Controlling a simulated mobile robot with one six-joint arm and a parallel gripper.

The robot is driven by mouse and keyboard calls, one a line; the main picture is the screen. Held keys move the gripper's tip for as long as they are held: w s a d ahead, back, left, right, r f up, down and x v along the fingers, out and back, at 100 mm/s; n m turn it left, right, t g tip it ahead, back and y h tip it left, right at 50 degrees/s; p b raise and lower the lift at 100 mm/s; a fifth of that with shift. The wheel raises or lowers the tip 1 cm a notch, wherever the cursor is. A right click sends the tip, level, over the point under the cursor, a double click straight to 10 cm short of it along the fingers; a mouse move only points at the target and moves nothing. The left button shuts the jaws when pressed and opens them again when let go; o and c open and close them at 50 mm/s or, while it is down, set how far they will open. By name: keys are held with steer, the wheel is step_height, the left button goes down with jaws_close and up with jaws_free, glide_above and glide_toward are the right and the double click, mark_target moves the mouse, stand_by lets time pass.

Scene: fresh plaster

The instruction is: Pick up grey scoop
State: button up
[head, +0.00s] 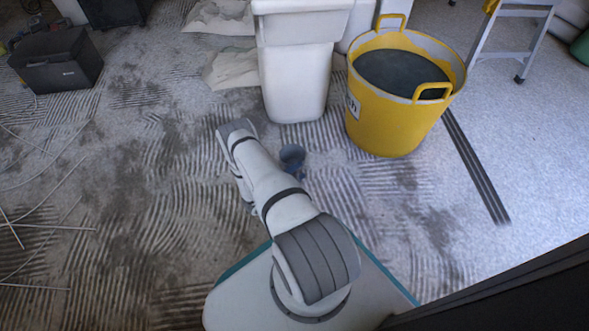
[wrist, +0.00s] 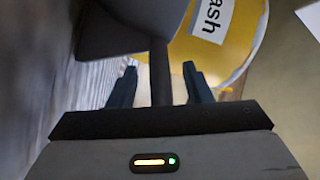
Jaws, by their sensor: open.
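The grey scoop (wrist: 125,22) shows in the wrist view as a dark bowl at the top, with a narrow dark handle (wrist: 160,75) running down from it. My gripper (wrist: 159,68) is open, with one finger on each side of the handle and a visible gap on both sides. The lower end of the handle is hidden behind the gripper body. In the head view the scoop (head: 291,154) looks like a small blue-grey cup shape low by the floor, right of my arm. My gripper is mostly hidden by the arm there.
A yellow bucket (head: 384,125) with dark contents stands right of the scoop; its labelled side (wrist: 235,45) fills the wrist view's upper right. A white bin (head: 296,85) stands behind. A black box (head: 55,72) is far left. The streaked floor at left is mostly open, with thin wires.

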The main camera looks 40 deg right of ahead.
steer(key=shift+d, duration=0.45)
steer(key=shift+c, duration=0.2)
jaws_close()
